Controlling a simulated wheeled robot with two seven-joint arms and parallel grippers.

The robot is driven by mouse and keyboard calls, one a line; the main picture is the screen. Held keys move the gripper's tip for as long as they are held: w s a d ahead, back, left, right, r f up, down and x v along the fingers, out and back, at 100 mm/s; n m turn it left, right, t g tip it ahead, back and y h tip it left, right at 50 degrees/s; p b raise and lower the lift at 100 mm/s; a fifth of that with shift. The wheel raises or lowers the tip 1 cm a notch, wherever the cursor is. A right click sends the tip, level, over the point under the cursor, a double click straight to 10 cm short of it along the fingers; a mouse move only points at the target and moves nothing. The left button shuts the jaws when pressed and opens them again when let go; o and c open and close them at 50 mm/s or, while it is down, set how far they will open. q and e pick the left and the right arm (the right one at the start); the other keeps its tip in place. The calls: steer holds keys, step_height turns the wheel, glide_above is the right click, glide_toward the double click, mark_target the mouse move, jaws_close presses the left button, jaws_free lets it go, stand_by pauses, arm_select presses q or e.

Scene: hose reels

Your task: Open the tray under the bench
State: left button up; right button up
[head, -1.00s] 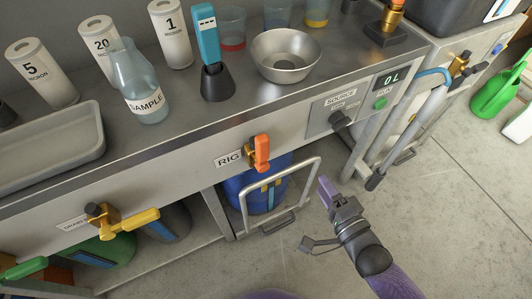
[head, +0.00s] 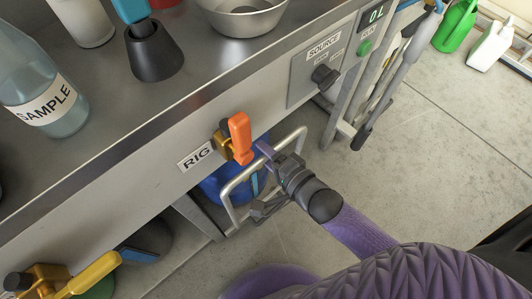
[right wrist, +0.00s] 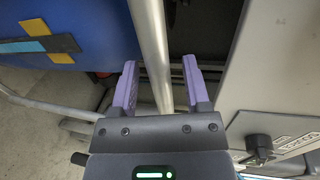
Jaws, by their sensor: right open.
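The tray under the bench shows in the head view as a pale tubular metal frame (head: 228,196) with a blue drum (head: 212,190) behind it, below the RIG label. My right gripper (head: 264,178) is at the frame's right part and hides some of it. In the right wrist view, my right gripper (right wrist: 159,72) is open, with a purple finger on each side of a round metal bar (right wrist: 151,35). The bar runs between the fingers; no grip on it shows. The blue drum (right wrist: 75,25) is at the upper left there. My left gripper is not in view.
An orange-handled valve (head: 239,138) juts from the bench front just above my right gripper. A yellow-handled valve (head: 92,275) is at lower left. A source knob (head: 324,77) is on the panel to the right. The floor (head: 420,150) to the right is clear.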

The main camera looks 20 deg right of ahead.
jaws_close()
stand_by(0.9)
stand_by(0.4)
